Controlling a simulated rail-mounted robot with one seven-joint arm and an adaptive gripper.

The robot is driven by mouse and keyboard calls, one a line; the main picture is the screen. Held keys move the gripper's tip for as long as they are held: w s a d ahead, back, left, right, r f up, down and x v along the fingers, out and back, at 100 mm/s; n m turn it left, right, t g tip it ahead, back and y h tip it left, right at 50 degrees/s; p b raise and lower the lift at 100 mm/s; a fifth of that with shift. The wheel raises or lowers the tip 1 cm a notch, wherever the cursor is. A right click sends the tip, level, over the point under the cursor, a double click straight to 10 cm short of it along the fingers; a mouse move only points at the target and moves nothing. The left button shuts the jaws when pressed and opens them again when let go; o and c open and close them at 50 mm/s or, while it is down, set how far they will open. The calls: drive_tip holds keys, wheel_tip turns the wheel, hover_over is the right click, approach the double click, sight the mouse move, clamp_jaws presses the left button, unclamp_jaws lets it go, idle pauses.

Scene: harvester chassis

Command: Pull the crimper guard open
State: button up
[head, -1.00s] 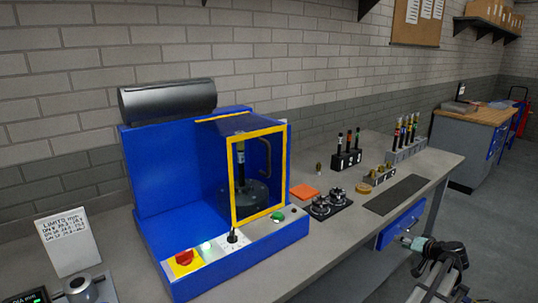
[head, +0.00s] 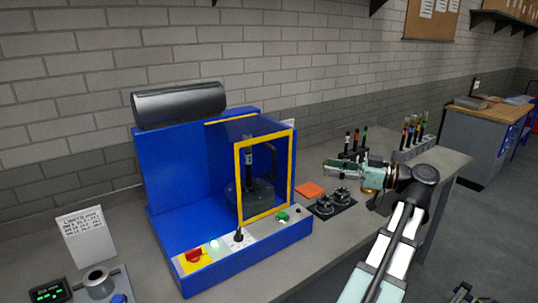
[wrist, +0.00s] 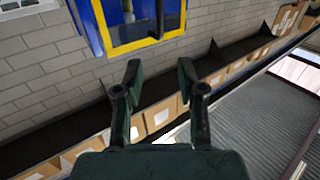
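The crimper guard (head: 239,190) is a clear panel in a yellow frame on the front of the blue crimper (head: 178,190). It appears closed across the chamber. A dark handle (head: 274,157) shows toward its right side. Behind the panel stands a dark round fixture (head: 252,195) with an upright part. My gripper (head: 328,168) is right of the guard, apart from it, pointing left above the bench. In the wrist view my gripper (wrist: 160,76) is open, with nothing between its fingers. The yellow guard frame (wrist: 148,42) is at the top there, beyond the fingertips.
A red stop button (head: 194,256), a green button (head: 282,217) and a small black lever (head: 239,236) sit on the crimper's front panel. An orange pad (head: 309,190) and a black tray with round fittings (head: 334,202) lie below my gripper. Racks (head: 411,140) stand farther back.

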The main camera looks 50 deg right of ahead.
drive_tip(key=p, duration=0.4)
hover_over(274, 175)
drive_tip(key=shift+w+d, duration=0.2)
drive_tip(key=shift+d, duration=0.05)
clamp_jaws()
